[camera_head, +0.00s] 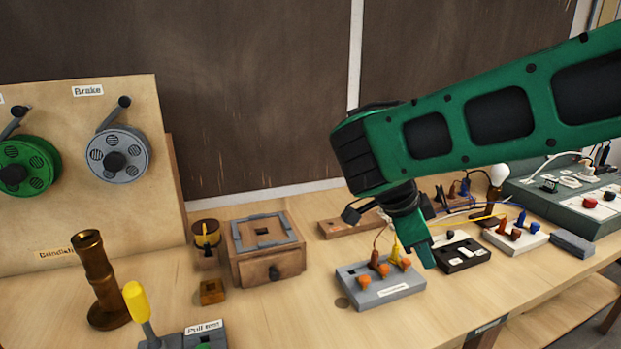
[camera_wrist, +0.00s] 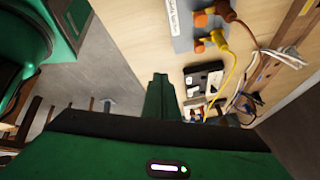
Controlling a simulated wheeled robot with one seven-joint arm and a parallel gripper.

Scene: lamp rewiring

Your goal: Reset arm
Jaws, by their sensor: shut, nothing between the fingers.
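My gripper (camera_head: 424,250) hangs at the end of my green arm, just above the bench near the grey terminal block. It also shows in the wrist view as green fingers (camera_wrist: 160,105) held together, with nothing between them. The grey terminal block (camera_head: 380,289) has orange knobs and yellow and brown plugs with leads in it. In the wrist view the grey block (camera_wrist: 186,28) is at the top. The black block (camera_head: 461,254) lies just right of my gripper. Whether the fingertips touch anything cannot be told.
A white block (camera_head: 515,236), a bulb on a stand (camera_head: 497,181) and a green-grey panel box (camera_head: 570,205) stand to the right. A wooden box (camera_head: 267,262), brass column (camera_head: 100,280) and yellow-handled lever (camera_head: 138,303) are left. The bench front between wooden box and grey block is fairly clear.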

